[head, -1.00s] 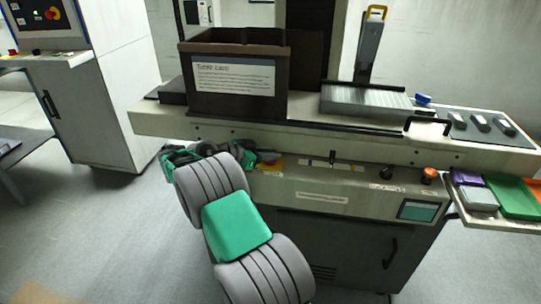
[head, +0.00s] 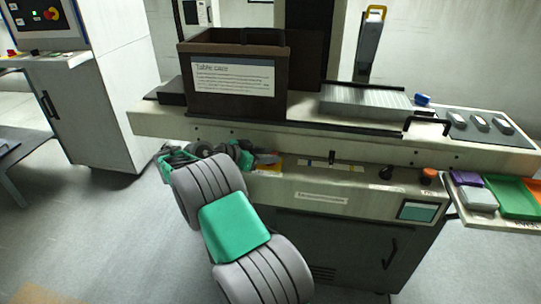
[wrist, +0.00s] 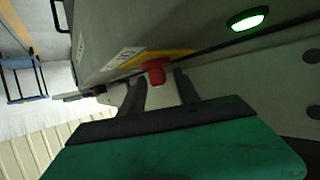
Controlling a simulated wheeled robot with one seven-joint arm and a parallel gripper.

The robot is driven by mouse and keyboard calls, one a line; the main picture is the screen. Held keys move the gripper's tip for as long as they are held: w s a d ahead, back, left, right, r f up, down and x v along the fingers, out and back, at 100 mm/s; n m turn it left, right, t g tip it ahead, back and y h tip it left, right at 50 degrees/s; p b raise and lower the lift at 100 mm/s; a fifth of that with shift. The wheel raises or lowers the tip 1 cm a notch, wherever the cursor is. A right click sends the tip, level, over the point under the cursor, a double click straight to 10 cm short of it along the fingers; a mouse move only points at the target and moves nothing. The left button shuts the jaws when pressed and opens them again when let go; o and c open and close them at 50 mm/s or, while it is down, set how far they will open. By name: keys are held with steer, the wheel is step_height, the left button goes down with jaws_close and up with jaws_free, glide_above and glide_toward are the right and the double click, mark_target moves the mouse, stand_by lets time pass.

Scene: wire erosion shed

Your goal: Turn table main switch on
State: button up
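The red switch knob (wrist: 155,71) sits on a yellow plate (wrist: 172,57) on the machine's front panel. In the wrist view my gripper (wrist: 158,82) is open, with one dark finger on each side of the knob. The fingertips are close to the knob, and narrow gaps seem to show at its sides. In the head view the yellow plate (head: 268,170) is partly hidden behind my gripper (head: 268,158), and the knob's position cannot be read there.
A lit green lamp (wrist: 247,19) is near the knob. The head view shows a brown box (head: 236,95) on the machine bed, an orange knob (head: 429,175), a small screen (head: 417,211) and coloured trays (head: 513,196) at right. Open floor lies left of my arm.

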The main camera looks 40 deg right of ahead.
steer(key=p+v, duration=0.1)
steer(key=v, duration=0.2)
steer(key=p+v, duration=0.1)
steer(key=v, duration=0.2)
steer(key=shift+d+r, duration=0.2)
steer(key=shift+r, duration=0.15)
steer(key=shift+w+a+p, duration=0.1)
steer(key=shift+a+p, duration=0.45)
steer(key=shift+p, duration=0.25)
steer(key=shift+a+f, duration=0.1)
steer(key=shift+f, duration=0.1)
